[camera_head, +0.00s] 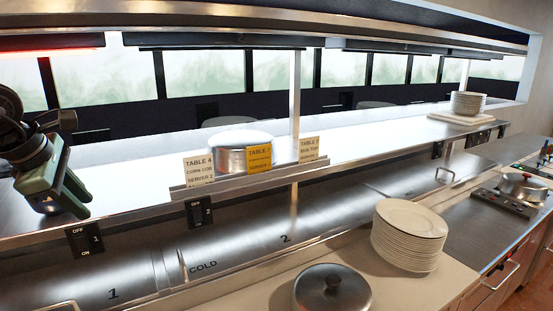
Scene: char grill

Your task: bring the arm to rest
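My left gripper (68,196), black and dull green, shows at the left edge, in front of the upper steel shelf (130,168). Its tip points down and to the right. I cannot make out its finger gap, or whether it is open or shut. No held object shows at it. My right gripper is not in view.
A steel pot (240,157) stands on the shelf behind order cards (198,169). A tall plate stack (408,238) and lidded pot (330,290) stand on the lower counter. More plates (468,103) are at the far right. The shelf between gripper and cards looks clear.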

